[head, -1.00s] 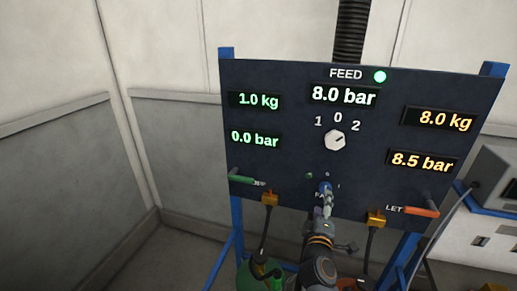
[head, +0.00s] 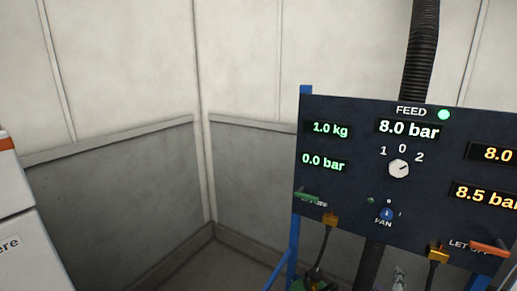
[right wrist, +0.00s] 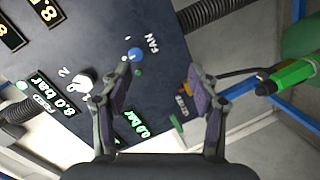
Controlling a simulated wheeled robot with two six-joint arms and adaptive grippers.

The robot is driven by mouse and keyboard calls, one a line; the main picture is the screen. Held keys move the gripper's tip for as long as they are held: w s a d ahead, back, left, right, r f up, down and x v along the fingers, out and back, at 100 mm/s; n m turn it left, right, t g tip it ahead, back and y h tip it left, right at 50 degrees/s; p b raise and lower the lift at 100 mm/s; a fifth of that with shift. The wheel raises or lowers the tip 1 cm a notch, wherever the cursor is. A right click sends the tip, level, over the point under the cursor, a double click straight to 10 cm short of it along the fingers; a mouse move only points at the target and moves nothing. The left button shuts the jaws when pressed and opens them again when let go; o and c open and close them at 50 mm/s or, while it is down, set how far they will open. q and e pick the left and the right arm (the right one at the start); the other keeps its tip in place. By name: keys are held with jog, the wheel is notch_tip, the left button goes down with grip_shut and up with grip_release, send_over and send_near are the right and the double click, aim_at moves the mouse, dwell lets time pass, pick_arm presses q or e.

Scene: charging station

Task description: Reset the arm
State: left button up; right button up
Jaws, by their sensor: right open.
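My right gripper (head: 398,279) shows at the bottom edge of the head view, below the blue FAN knob (head: 386,214) and apart from it. In the right wrist view my right gripper (right wrist: 160,86) has its two fingers spread with nothing between them. The FAN knob (right wrist: 135,54) lies beyond the fingertips there. The dark control panel (head: 345,185) carries the white selector knob (head: 399,169), with the marks 1, 0 and 2 above it. My left gripper is in neither view.
The FEED lamp (head: 444,115) is lit green beside the 8.0 bar display (head: 408,129). A green lever (head: 307,195) and an orange lever (head: 490,248) sit on the panel. Yellow plugs with cables hang below. A white cabinet (head: 15,220) stands at the left edge.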

jog(key=s+a+f+m+g+y, duration=0.3)
jog(key=s+a+f+g+y, duration=0.15)
jog(key=s+f, duration=0.4)
jog(key=s+a+f+m+g+y, duration=0.2)
jog(key=s+a+f+g+y, duration=0.3)
jog(key=s, duration=0.6)
notch_tip(320, 180, down, 28)
jog(key=s+d+g+h+b, duration=0.1)
jog(key=s+d, duration=0.1)
jog(key=d, duration=0.1)
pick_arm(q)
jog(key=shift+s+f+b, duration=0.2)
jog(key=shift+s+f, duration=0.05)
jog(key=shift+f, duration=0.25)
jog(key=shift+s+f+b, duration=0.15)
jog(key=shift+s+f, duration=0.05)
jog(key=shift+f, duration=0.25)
pick_arm(e)
jog(key=s+f+g, duration=0.1)
jog(key=s+f, duration=1.5)
jog(key=s, duration=0.2)
jog(key=shift+s+d+m, duration=0.25)
jog(key=shift+d+m, duration=0.05)
